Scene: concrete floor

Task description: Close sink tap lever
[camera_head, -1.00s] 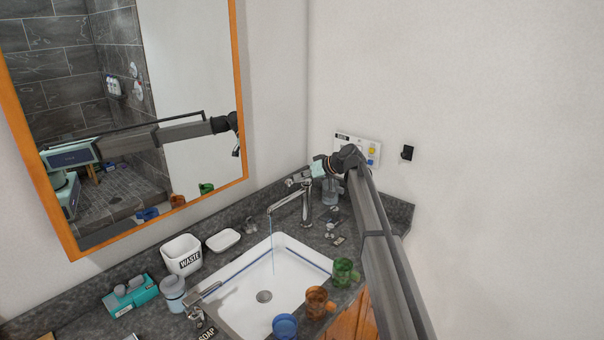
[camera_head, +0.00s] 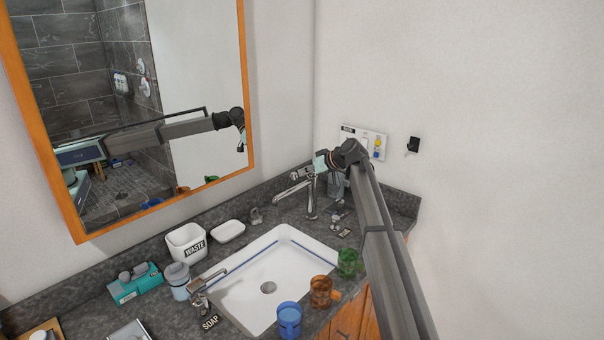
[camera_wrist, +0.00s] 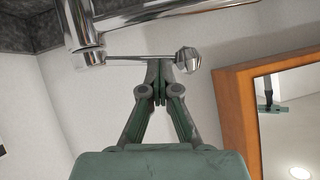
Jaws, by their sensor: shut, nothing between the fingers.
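The chrome sink tap (camera_head: 294,192) stands at the back right of the white sink (camera_head: 250,297), its spout reaching left over the basin. No water stream shows below the spout. In the wrist view, the tap's body (camera_wrist: 82,25) fills the upper left. Its lever, a thin rod with a rounded knob (camera_wrist: 187,60), sticks out to the right. My gripper (camera_wrist: 160,68) is shut and empty, with its fingertips right at the rod beside the knob. I cannot tell whether they touch. In the head view, my gripper (camera_head: 319,163) is partly hidden beside the tap top.
Blue (camera_head: 288,319), orange (camera_head: 321,291) and green (camera_head: 348,263) mugs line the sink's right edge. A waste bin (camera_head: 187,242), white dish (camera_head: 228,231) and soap dispenser (camera_head: 201,284) stand on the left. A mirror (camera_head: 249,100) and wall panel (camera_head: 372,141) are close behind.

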